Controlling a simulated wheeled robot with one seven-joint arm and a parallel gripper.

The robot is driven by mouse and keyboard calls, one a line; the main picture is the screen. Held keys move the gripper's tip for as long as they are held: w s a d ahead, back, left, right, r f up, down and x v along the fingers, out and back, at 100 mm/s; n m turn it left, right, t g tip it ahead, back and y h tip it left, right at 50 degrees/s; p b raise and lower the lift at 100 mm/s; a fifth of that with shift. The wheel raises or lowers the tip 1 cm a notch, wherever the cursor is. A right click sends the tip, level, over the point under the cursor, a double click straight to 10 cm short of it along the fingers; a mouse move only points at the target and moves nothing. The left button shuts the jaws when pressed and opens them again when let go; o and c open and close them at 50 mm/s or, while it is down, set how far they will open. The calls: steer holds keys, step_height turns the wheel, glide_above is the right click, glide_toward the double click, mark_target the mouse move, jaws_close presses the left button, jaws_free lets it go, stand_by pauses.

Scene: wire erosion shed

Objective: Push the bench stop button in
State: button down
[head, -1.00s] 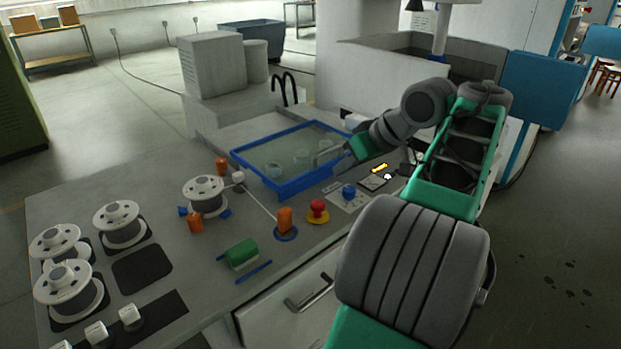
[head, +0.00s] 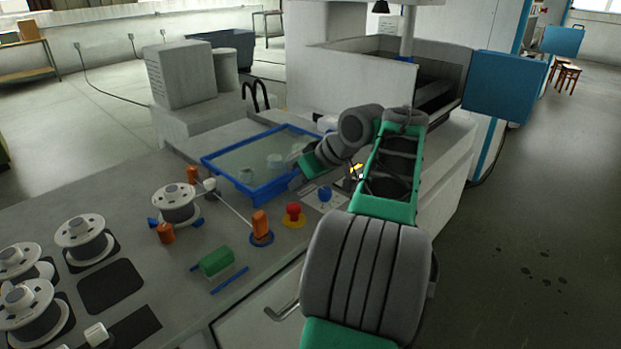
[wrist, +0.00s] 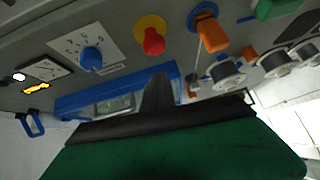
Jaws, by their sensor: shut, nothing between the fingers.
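The stop button is a red mushroom head (head: 293,211) on a yellow base, on the grey bench top near its front edge. It also shows in the wrist view (wrist: 154,42), upper middle, with nothing over it. My gripper (head: 296,182) is shut and empty, above the near right corner of the blue-rimmed tray. It is just beyond the button and apart from it. In the wrist view my gripper's dark fingers (wrist: 158,86) point up the picture toward the button, short of it.
A blue knob (head: 324,195) on a pale plate stands right of the button. An orange post (head: 260,224) with a wire stands left. The blue-rimmed tray (head: 262,194) lies behind. A green block (head: 216,262) and spools (head: 176,204) are further left.

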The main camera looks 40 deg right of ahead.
mark_target(298, 209)
steer(key=shift+s+a+f+b, duration=0.1)
steer(key=shift+f+b, duration=0.1)
steer(key=shift+f, duration=0.8)
steer(key=shift+s+a+f+b, duration=0.1)
steer(key=shift+f+b, duration=0.05)
steer(key=shift+f, duration=0.85)
step_height(298, 209, down, 2)
steer(key=shift+s+f+b, duration=0.1)
steer(key=shift+f+b, duration=0.1)
steer(key=shift+b, duration=0.7)
steer(key=shift+s+a+f, duration=0.1)
steer(key=shift+a, duration=0.05)
steer(key=shift+f, duration=0.1)
steer(key=r+p, duration=0.1)
steer(key=r, duration=0.1)
steer(key=r+p, duration=0.4)
steer(key=shift+w+d+r, duration=0.3)
steer(key=shift+w, duration=0.05)
steer(key=p+v, duration=0.1)
steer(key=v, duration=0.8)
steer(key=shift+s, duration=0.3)
steer(key=shift+d+f, duration=0.1)
